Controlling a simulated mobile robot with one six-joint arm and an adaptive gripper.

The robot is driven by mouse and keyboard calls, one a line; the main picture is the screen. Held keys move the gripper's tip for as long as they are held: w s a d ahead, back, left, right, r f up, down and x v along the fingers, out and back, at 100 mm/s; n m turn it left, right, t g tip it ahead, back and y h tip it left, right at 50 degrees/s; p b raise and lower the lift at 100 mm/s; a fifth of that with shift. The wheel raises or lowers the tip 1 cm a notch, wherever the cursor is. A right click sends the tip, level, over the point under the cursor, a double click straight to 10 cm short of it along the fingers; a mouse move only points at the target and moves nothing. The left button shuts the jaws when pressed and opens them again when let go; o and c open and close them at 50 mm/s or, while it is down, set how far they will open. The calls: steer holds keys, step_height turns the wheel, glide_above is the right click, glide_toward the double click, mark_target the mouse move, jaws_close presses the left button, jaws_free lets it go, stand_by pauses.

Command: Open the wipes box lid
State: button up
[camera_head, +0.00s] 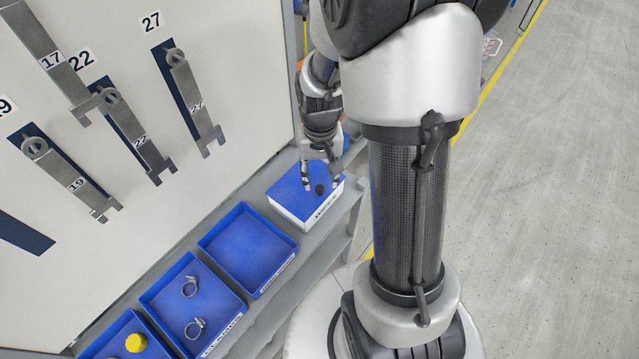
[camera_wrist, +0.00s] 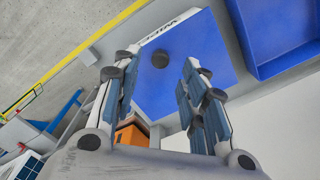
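The wipes box (camera_head: 324,211) is a white box with printed lettering on its side, standing on the shelf. In the wrist view my gripper (camera_wrist: 157,64) is open and empty. I cannot tell whether the fingertips touch the lid.
An empty blue tray (camera_head: 207,239) stands next to the box. Another blue tray (camera_head: 150,299) holds metal clamps, and a third holds yellow parts (camera_head: 136,342). Wrenches (camera_head: 131,136) hang on the white panel behind. An orange object (camera_wrist: 133,133) is close beyond the box.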

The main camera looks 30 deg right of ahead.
mark_target(320, 188)
steer(key=shift+f+b, duration=0.3)
steer(key=shift+f, duration=1.65)
steer(key=shift+c, duration=0.3)
jaws_close()
